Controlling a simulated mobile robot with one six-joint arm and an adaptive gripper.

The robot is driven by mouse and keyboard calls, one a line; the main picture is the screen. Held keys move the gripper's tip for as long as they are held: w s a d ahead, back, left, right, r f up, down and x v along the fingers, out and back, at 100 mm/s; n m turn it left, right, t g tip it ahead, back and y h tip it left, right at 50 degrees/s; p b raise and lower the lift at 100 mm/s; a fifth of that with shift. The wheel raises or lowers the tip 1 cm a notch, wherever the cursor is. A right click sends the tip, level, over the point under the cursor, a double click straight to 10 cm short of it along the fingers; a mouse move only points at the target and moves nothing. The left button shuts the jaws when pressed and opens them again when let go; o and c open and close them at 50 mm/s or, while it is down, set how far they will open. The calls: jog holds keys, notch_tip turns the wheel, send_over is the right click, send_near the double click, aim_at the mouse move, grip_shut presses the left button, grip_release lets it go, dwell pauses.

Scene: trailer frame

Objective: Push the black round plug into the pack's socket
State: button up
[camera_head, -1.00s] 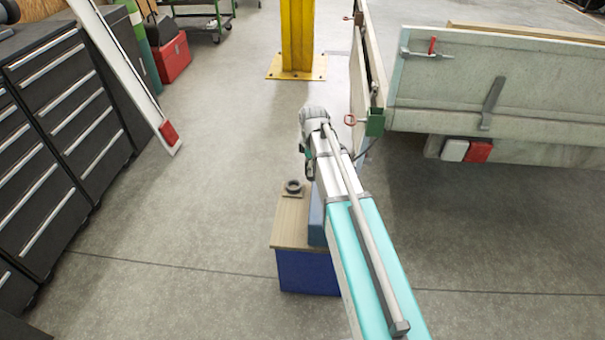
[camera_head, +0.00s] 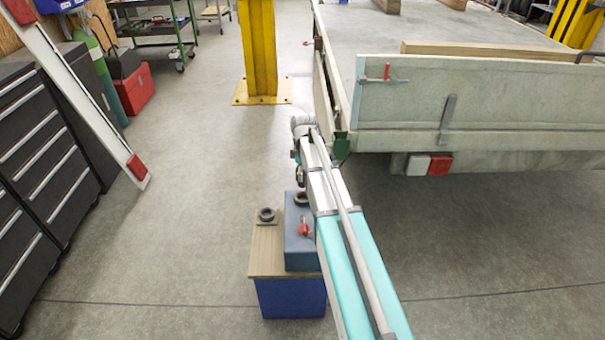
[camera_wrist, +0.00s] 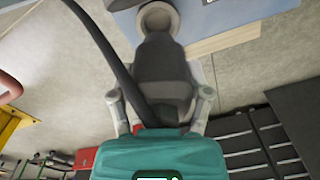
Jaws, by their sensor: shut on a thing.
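My gripper (camera_wrist: 163,102) is shut on the black round plug (camera_wrist: 162,72), with one finger on each side of it. A black cable (camera_wrist: 93,32) trails from the plug. In the wrist view the plug's front end overlaps the lower edge of the round grey socket (camera_wrist: 158,14); I cannot tell whether they touch. The blue-grey pack (camera_head: 303,252) has a red handle (camera_head: 304,228) and a dark ring socket (camera_head: 300,198) on its top. In the head view my gripper end (camera_head: 298,165) is just beyond and above that socket, partly hidden by my arm.
The pack stands on a wooden top (camera_head: 266,262) over a blue base (camera_head: 290,298). A second dark ring (camera_head: 266,215) sits left of the pack. The trailer (camera_head: 460,120) is close on the right. Black drawer cabinets (camera_head: 45,165) stand left, with open floor between.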

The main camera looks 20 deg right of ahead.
aim_at(303, 187)
jog(key=shift+f+b, duration=1.95)
jog(key=shift+f, duration=0.05)
jog(key=shift+f+b, duration=0.5)
jog(key=shift+f+b, duration=0.3)
jog(key=shift+f, duration=0.05)
jog(key=shift+f+b, duration=0.3)
jog(key=shift+b, duration=0.05)
jog(key=shift+f+b, duration=0.3)
jog(key=shift+f+b, duration=0.6)
dwell(1.0)
jog(key=o, duration=0.8)
jog(key=shift+o, duration=0.2)
